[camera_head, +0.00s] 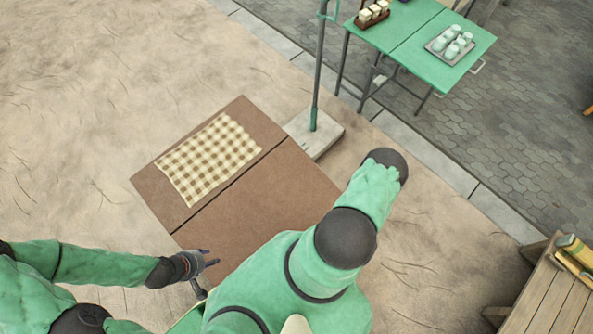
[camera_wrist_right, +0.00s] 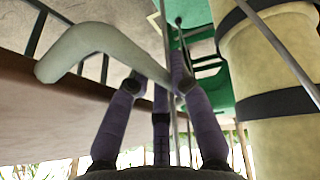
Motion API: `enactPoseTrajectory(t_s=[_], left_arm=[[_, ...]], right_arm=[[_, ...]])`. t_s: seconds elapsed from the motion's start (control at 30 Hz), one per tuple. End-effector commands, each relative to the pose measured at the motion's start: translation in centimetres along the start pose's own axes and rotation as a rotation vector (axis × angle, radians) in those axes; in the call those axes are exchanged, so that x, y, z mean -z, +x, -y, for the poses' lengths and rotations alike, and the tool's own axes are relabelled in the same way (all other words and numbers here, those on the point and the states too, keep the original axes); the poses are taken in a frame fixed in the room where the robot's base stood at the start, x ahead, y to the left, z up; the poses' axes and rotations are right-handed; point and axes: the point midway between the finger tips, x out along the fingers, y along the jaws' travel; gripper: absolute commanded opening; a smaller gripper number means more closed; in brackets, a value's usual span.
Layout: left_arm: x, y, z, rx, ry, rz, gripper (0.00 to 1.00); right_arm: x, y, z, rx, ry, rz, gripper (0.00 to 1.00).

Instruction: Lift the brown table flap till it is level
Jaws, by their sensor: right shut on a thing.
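The brown table (camera_head: 246,111) shows in the head view, with a checked cloth on its far half. A dark seam divides that half from the brown flap (camera_head: 255,205). The flap looks roughly in line with the far half; I cannot tell whether it is exactly level. My right arm covers its near right part. My right gripper (camera_wrist_right: 157,82) is hidden in the head view; in the right wrist view it is shut on a pale bent handle (camera_wrist_right: 90,42) beside a brown panel (camera_wrist_right: 45,115). My left gripper (camera_head: 209,258) is open, with its fingers over the flap's left edge.
A post on a pale block base (camera_head: 315,140) stands just beyond the brown table. A green table (camera_head: 415,45) with glasses on a tray stands at the upper right. A wooden bench (camera_head: 553,300) is at the lower right. Sandy ground is clear on the left.

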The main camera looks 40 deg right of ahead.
Motion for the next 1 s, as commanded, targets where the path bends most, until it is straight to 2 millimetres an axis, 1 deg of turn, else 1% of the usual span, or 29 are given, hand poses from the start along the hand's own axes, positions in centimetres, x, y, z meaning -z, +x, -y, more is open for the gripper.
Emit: enactPoseTrajectory(t_s=[0.03, 0.1, 0.3, 0.4, 0.6, 0.7, 1.0], left_arm=[[-0.1, -1.6, -0.6, 0.000, 0.000, 0.000, 0.40], [-0.1, -2.6, -0.9, 0.000, 0.000, 0.000, 0.40], [-0.2, -5.2, -1.9, 0.000, 0.000, 0.000, 0.40], [-0.2, -6.3, -2.2, 0.000, 0.000, 0.000, 0.40], [-0.3, -7.7, -2.8, 0.000, 0.000, 0.000, 0.40], [-0.3, -8.1, -2.9, 0.000, 0.000, 0.000, 0.40], [-0.3, -8.5, -3.0, 0.000, 0.000, 0.000, 0.40]], right_arm=[[0.5, -1.7, 0.0, 0.002, 0.002, 0.003, 0.00], [0.9, -3.0, -0.1, 0.002, 0.000, 0.004, 0.00], [2.1, -6.0, -0.3, 0.001, -0.001, 0.004, 0.00], [2.6, -7.2, -0.4, 0.001, -0.001, 0.004, 0.00], [3.3, -8.9, -0.7, 0.001, -0.002, 0.004, 0.00], [3.5, -9.4, -0.8, 0.001, -0.002, 0.004, 0.00], [3.7, -9.8, -0.9, 0.001, -0.002, 0.004, 0.00]])
